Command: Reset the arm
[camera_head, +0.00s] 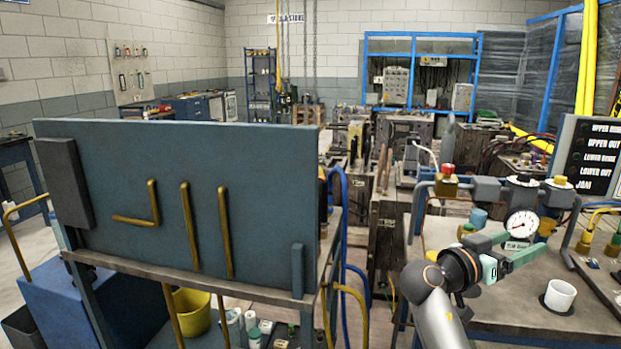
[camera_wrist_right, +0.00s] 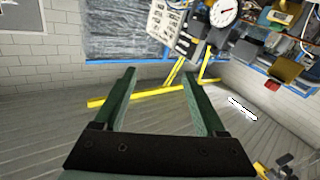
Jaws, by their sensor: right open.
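My right gripper (camera_head: 522,247) is at the lower right in the head view, held above the bench on the right. Its two green fingers are spread apart with nothing between them. In the right wrist view the open fingers (camera_wrist_right: 162,100) point away over a grey floor, and the space between them is empty. My left gripper is not in view.
A bench (camera_head: 510,310) on the right carries a round gauge (camera_head: 522,224), valves and a white cup (camera_head: 560,295) near the gripper. A large blue-grey panel (camera_head: 150,250) blocks the left. A yellow bucket (camera_head: 192,312) sits below it. Heavy moulds fill the middle.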

